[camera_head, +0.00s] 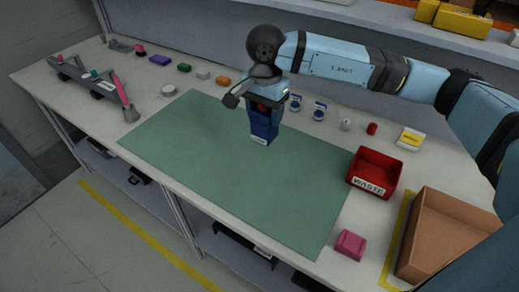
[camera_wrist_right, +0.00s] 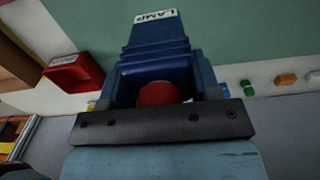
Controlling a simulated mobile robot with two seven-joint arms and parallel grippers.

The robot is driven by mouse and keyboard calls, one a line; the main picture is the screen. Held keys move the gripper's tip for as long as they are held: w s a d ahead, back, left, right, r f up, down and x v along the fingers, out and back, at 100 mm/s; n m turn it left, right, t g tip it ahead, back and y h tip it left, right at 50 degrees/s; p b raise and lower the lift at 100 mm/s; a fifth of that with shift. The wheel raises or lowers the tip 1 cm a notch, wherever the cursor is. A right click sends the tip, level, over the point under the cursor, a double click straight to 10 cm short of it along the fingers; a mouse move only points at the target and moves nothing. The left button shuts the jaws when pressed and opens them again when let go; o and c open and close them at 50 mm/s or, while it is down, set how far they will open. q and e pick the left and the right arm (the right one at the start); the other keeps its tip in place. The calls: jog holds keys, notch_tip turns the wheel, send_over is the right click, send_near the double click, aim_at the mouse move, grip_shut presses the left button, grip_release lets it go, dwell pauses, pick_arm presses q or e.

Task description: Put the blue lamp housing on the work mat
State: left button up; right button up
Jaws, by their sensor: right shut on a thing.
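The blue lamp housing (camera_head: 264,124) hangs below my right gripper (camera_head: 266,99) over the back part of the green work mat (camera_head: 220,160). My right gripper is shut on it. I cannot tell whether its lower end touches the mat. In the right wrist view the blue housing (camera_wrist_right: 155,55) points away from the gripper, with a white label reading LAMP at its far end. A round red part (camera_wrist_right: 158,93) shows inside its near end. My left gripper is not in view.
A red WASTE bin (camera_head: 374,173), a cardboard box (camera_head: 440,236) and a pink block (camera_head: 350,244) stand right of the mat. Small coloured blocks (camera_head: 184,68) and blue-and-white items (camera_head: 319,111) line the back. A grey rack (camera_head: 88,76) is at left. Most of the mat is clear.

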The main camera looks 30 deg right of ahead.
notch_tip(320, 180, down, 13)
jog(key=shift+r, duration=0.2)
dwell(0.3)
jog(key=shift+f, duration=0.2)
jog(key=o, duration=1)
jog(key=shift+r, duration=0.15)
notch_tip(320, 180, up, 12)
jog(key=shift+r, duration=0.1)
